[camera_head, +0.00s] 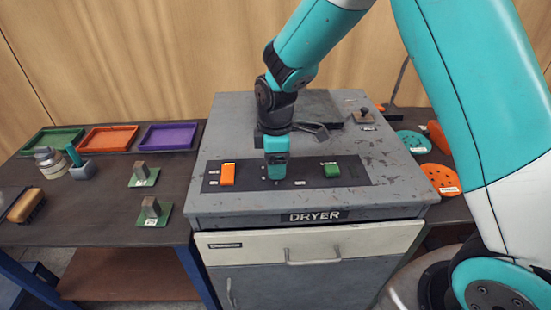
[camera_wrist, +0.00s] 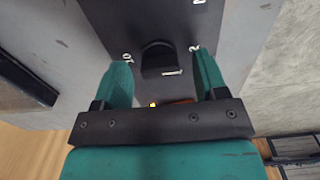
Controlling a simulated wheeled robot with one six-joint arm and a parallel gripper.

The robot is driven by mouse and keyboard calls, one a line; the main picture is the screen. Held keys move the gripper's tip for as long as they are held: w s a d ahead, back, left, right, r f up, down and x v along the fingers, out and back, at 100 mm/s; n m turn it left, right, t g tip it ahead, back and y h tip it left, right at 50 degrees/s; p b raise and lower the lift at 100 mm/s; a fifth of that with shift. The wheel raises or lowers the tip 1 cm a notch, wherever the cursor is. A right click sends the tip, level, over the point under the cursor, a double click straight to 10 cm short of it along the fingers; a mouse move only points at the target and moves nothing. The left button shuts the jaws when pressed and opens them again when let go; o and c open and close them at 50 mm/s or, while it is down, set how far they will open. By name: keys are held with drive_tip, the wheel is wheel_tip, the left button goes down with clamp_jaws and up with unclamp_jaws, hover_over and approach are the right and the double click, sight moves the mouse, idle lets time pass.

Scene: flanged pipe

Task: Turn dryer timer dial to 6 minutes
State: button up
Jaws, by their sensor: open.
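The black timer dial (camera_wrist: 158,56) shows in the wrist view as a dark raised knob on a black panel, with small white markings around it. A short white mark lies just below it; I cannot tell whether it is the pointer. My gripper (camera_wrist: 162,66) is open, with one teal finger on each side of the dial. The fingers look apart from the dial. In the head view my gripper (camera_head: 276,172) points straight down over the middle of the control panel (camera_head: 320,180) and hides the dial. The grey dryer (camera_head: 205,196) carries this panel on its top.
An orange switch (camera_head: 228,174) sits left of my gripper, and a green button (camera_head: 331,170) sits right. A dark flat part (camera_head: 310,129) lies behind. Green (camera_head: 52,141), orange (camera_head: 107,139) and purple (camera_head: 168,137) trays stand on the left bench. Orange and teal discs lie right.

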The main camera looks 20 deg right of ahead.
drive_tip(key=c, duration=0.9)
drive_tip(key=shift+m, duration=0.3)
drive_tip(key=m, duration=0.4)
drive_tip(key=shift+m, duration=0.3)
drive_tip(key=m, duration=0.4)
drive_tip(key=shift+m, duration=0.3)
drive_tip(key=m, duration=0.7)
drive_tip(key=shift+p, duration=0.3)
drive_tip(key=m, duration=0.6)
drive_tip(key=shift+w+m, duration=0.1)
drive_tip(key=shift+m, duration=0.3)
